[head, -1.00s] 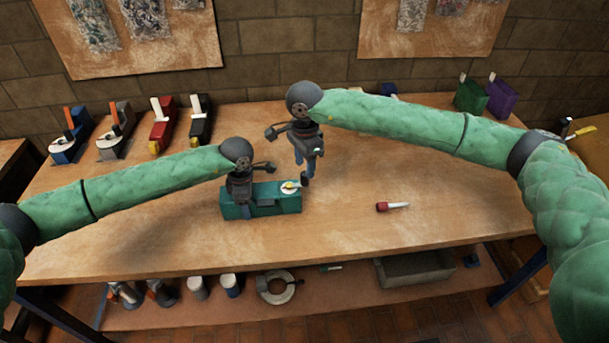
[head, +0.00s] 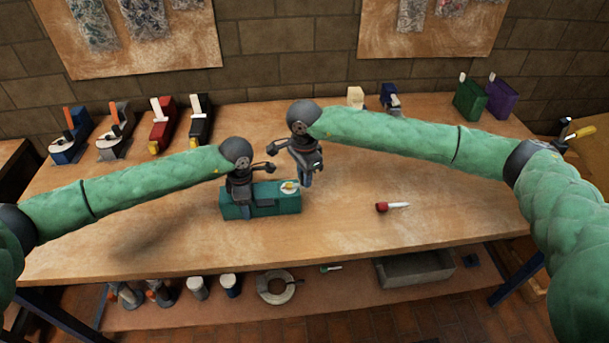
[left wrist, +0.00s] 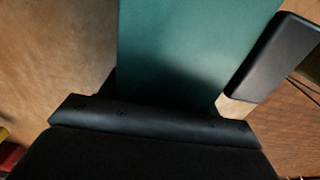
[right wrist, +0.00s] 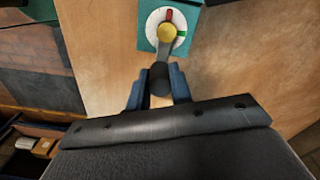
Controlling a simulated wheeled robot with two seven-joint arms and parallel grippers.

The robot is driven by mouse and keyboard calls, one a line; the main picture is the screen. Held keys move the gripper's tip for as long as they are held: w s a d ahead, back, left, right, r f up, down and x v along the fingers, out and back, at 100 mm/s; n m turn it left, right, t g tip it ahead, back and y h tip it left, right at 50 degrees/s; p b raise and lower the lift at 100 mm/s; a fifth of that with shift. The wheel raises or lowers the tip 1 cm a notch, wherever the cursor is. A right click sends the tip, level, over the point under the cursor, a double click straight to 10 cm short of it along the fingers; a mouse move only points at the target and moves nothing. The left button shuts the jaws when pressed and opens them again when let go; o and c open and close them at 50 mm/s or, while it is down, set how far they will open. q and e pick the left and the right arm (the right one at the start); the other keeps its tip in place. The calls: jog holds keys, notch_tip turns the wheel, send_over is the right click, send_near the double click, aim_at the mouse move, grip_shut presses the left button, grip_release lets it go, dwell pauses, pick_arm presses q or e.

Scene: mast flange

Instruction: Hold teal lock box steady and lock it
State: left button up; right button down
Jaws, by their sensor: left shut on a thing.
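The teal lock box (head: 262,208) sits on the workbench, and it fills the upper middle of the left wrist view (left wrist: 185,50). My left gripper (head: 243,208) is shut on it from above, one dark finger (left wrist: 275,58) showing beside it. On the box's right end is a white dial (right wrist: 155,22) with red and green marks. A crank with a yellow hub (right wrist: 167,34) and dark knob (right wrist: 159,80) extends from it past the box's edge. My right gripper (right wrist: 159,92) is open, its blue fingers on either side of the knob; contact is unclear.
A red-handled tool (head: 390,207) lies on the bench to the right. Several clamp-like devices (head: 115,135) stand at the back left. Green (head: 470,98) and purple (head: 497,98) boxes stand at the back right. The bench front is mostly clear.

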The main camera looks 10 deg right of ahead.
jog(key=shift+s, duration=0.1)
pick_arm(q)
jog(key=shift+d, duration=0.1)
pick_arm(e)
jog(key=s+a+m, duration=0.4)
jog(key=m, duration=1.3)
jog(key=shift+a+m, duration=0.25)
jog(key=shift+m, duration=0.15)
pick_arm(q)
jog(key=shift+s, duration=0.1)
pick_arm(e)
jog(key=shift+s, duration=0.1)
jog(key=c, duration=1.2)
grip_release()
jog(key=shift+c, duration=0.2)
